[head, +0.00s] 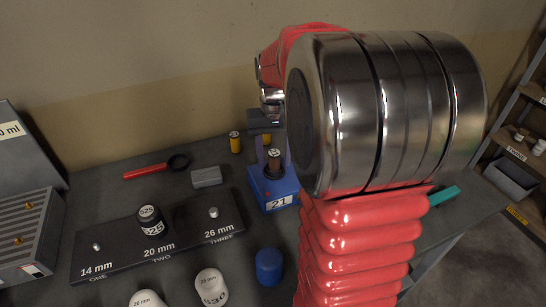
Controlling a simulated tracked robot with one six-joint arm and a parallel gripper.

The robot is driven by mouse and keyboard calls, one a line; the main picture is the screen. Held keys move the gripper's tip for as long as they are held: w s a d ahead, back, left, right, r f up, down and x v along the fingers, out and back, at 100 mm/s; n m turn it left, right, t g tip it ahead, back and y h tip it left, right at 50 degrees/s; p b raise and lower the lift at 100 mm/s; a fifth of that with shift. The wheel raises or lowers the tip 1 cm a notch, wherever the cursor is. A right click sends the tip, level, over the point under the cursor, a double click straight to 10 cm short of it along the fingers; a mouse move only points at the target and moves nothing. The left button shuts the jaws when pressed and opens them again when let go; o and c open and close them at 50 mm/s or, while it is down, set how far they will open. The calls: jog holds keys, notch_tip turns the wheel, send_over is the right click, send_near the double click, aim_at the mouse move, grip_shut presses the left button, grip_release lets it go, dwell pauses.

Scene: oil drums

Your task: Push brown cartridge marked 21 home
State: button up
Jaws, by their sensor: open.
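The brown cartridge (274,163) stands upright in the top of a blue block (270,187) labelled 21, right of the middle of the bench. Its lower part is hidden inside the block, and the marking on its top is too small to read surely. My gripper (274,154) is open at the cartridge's upper end, with its fingers pointing down. My own arm partly covers the gripper's right side. I cannot tell whether the fingers touch the cartridge.
A black plate (190,232) marked ONE, TWO and THREE holds a dark cartridge (150,220). A wall stands behind the bench.

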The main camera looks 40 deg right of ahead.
aim_at(273, 153)
notch_tip(273, 153, up, 14)
jog(key=shift+f, duration=0.15)
dwell(0.6)
jog(key=shift+w, duration=0.1)
dwell(0.4)
notch_tip(273, 153, down, 4)
jog(key=shift+w+r+t, duration=0.1)
jog(key=shift+r+t, duration=0.15)
jog(key=shift+t, duration=0.15)
jog(key=s+a+f+n+t, duration=0.2)
jog(key=s+a, duration=0.4)
jog(key=a, duration=0.4)
jog(key=s+a+f+n+t, duration=0.2)
jog(key=s+a, duration=0.5)
jog(key=a, duration=0.4)
jog(key=shift+s+f+n+t, duration=0.15)
jog(key=shift+s+n+t, duration=0.2)
jog(key=shift+n, duration=0.55)
